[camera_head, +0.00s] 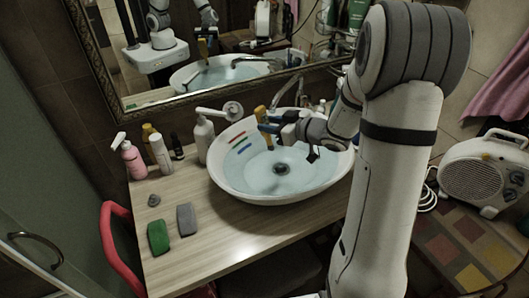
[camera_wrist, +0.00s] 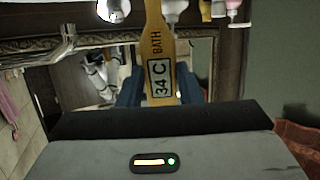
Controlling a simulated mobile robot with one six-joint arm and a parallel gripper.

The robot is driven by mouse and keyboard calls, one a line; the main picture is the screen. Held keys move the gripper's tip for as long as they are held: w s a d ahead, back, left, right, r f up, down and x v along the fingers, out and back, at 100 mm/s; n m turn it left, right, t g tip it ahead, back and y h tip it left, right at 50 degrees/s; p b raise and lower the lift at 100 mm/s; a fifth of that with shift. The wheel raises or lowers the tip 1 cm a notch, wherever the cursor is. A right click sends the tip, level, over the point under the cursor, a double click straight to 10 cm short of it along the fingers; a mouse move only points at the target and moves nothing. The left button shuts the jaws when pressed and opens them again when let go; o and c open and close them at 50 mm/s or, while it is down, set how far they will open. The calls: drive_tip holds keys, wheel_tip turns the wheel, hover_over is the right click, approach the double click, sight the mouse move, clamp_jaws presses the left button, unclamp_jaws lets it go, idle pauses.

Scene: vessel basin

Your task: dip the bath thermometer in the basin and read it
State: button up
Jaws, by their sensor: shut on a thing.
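My gripper (camera_head: 269,128) is shut on the bath thermometer (camera_head: 262,114), a yellow-brown wooden stick held steeply over the basin (camera_head: 223,183). The basin is a white oval bowl with pale blue water and a dark drain; red, green and blue stripes mark its inner left wall. In the wrist view the thermometer (camera_wrist: 160,55) stands between the blue fingers of my gripper (camera_wrist: 160,90). Its face reads "34 C" and "BATH", turned sideways. In the head view its lower end is over the water; I cannot tell whether it touches.
A white pump bottle (camera_head: 203,138) stands close left of the basin. A pink spray bottle (camera_head: 133,160) and several small bottles stand further left. A green block (camera_head: 158,237) and grey block (camera_head: 187,220) lie on the counter (camera_head: 225,240). A mirror (camera_head: 190,65) hangs behind.

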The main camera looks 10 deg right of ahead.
sight(264, 114)
drive_tip(key=shift+r, duration=0.15)
wheel_tip(264, 114, up, 3)
drive_tip(key=p, duration=0.3)
idle(1.0)
